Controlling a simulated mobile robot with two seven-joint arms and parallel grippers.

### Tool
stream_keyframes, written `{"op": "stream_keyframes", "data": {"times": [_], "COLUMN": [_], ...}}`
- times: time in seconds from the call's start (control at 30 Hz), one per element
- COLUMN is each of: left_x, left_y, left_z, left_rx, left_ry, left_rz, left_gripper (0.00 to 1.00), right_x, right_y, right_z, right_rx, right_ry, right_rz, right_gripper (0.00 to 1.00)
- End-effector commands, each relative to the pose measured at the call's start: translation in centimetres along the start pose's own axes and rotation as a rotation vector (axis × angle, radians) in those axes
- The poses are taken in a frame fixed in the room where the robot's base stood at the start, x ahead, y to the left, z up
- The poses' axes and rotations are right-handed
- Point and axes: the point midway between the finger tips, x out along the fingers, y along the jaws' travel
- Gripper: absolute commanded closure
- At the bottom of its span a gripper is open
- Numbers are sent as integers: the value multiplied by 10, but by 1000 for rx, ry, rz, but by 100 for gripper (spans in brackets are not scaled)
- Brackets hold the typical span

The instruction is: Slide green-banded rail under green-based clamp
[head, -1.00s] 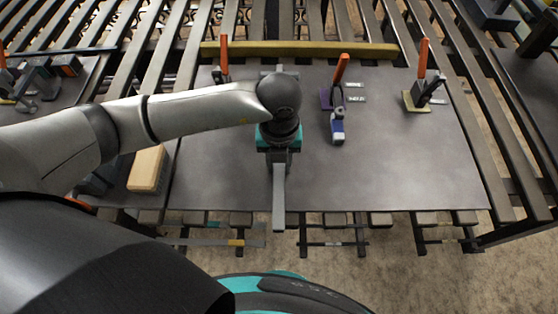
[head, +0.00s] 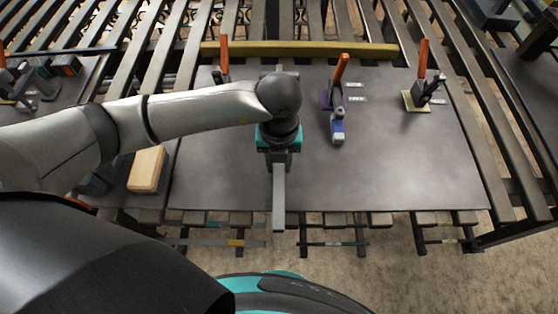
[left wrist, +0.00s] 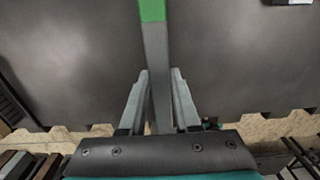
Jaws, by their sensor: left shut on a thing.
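My left gripper (head: 279,160) points down over the dark table, shut on a grey rail (head: 279,200). In the left wrist view the rail (left wrist: 156,60) runs between the fingers (left wrist: 159,80) and its green band (left wrist: 152,10) shows at the top edge. In the head view the band is hidden under my wrist; the rail's near end reaches past the table's front edge. A clamp with an orange handle (head: 224,55) stands at the back left; my arm hides its base, so its colour cannot be told. My right gripper is not in view.
A purple-based clamp (head: 325,99) with a blue-tipped part stands right of the gripper, and a yellow-based clamp (head: 415,103) farther right. A yellow bar (head: 300,49) lies along the back. A wooden block (head: 147,168) sits at the left. The table's front right (head: 400,170) is clear.

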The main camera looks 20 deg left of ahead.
Motion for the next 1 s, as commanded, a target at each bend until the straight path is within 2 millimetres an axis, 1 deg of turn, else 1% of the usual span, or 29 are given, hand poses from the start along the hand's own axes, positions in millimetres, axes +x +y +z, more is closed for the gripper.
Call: {"op": "stream_keyframes", "data": {"times": [0.27,1.0], "left_x": [-1,0], "left_y": [3,34], "left_z": [0,1], "left_rx": [-1,-1], "left_ry": [-1,-1], "left_rz": [-1,0], "left_gripper": [100,100], "right_x": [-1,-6], "right_y": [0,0], "right_z": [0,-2], "right_rx": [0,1], "right_ry": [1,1], "right_rz": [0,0], "right_gripper": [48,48]}}
